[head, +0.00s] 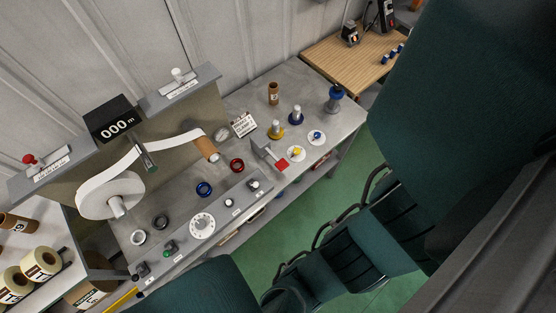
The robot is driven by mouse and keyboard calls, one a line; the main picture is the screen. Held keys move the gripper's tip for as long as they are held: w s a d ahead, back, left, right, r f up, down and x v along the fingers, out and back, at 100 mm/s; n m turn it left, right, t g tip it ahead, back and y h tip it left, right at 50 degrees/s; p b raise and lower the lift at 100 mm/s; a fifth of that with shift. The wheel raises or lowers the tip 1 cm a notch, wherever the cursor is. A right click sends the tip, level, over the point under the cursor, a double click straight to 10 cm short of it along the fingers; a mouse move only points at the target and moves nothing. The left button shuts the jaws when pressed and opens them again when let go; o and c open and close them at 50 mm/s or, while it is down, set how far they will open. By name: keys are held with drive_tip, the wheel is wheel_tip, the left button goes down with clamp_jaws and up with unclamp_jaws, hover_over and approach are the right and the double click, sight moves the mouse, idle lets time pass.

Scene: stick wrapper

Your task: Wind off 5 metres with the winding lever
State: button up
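A black counter box (112,118) on the machine's back ledge reads "000 m". A large white roll (110,195) sits on the left of the machine. A white strip (160,149) runs from it past a green and grey part to a brown core (206,147). A red-knobbed lever (31,160) stands at the ledge's left end and a white-knobbed lever (178,75) at its right end. Their labels are too small to read, so I cannot tell which is the winding lever.
The front panel carries a white dial (202,226) and several knobs. Coloured rings, a brown tube (273,93) and blue and yellow parts stand on the grey bench (333,119). A wooden table (345,60) stands behind right.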

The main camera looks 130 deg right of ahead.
clamp_jaws()
drive_tip(key=c, duration=0.9)
unclamp_jaws()
